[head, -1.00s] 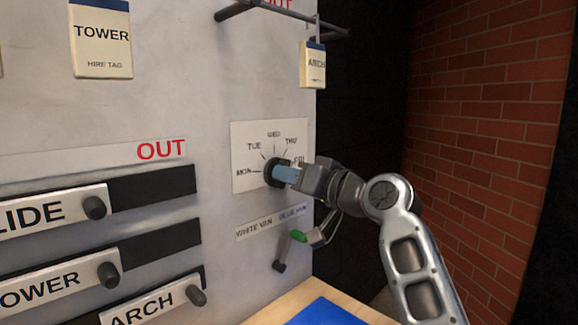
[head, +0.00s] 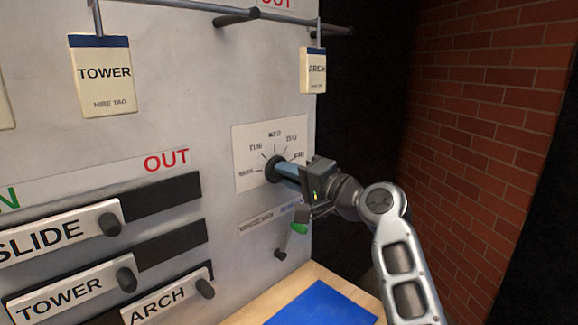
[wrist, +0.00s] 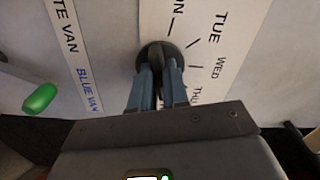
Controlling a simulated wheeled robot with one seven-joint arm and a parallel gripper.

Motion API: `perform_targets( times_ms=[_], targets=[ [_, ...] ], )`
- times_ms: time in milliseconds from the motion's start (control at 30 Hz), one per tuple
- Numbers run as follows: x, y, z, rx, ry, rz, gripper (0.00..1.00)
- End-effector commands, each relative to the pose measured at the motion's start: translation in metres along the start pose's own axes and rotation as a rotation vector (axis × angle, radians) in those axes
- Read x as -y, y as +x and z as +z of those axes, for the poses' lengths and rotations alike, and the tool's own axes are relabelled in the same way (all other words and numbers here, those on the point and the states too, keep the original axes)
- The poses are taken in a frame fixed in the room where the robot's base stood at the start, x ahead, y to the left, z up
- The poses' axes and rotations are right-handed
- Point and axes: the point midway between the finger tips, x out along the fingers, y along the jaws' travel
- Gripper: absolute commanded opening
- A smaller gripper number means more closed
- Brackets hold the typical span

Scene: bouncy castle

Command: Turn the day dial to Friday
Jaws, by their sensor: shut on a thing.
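The black day dial (head: 270,172) sits on a white card (head: 243,150) on the grey board, with MON, TUE, WED, THU and FRI around it in an arc. My gripper (head: 280,170) is shut on the dial's grip from the right. In the wrist view the blue-grey fingers (wrist: 158,80) close around the black dial (wrist: 152,50), and the card's labels stand to the right. The fingers hide part of the dial, so I cannot tell which day it points to. FRI is hidden in the wrist view.
Below the dial is a green-tipped lever (head: 299,229) under a WHITE VAN / BLUE VAN strip, close under my gripper. ARCH (head: 313,70) and TOWER (head: 102,75) tags hang from a rail above. Sliding label plates (head: 75,296) are at left. A blue mat (head: 322,306) lies below.

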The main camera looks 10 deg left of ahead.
Motion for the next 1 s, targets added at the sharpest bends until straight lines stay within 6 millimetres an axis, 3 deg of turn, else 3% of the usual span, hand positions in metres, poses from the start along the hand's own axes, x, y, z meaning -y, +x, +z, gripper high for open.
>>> perform_targets(
  times_ms=[767,800,1000],
  targets=[
    [0.0006,0.0003,-0.0007,-0.002,0.103,-0.001,0.0],
    [0.0007,0.0003,-0.0007,-0.002,0.103,-0.001,0.18],
    [0.0004,0.0002,-0.0004,-0.001,0.102,-0.001,0.37]
  ],
)
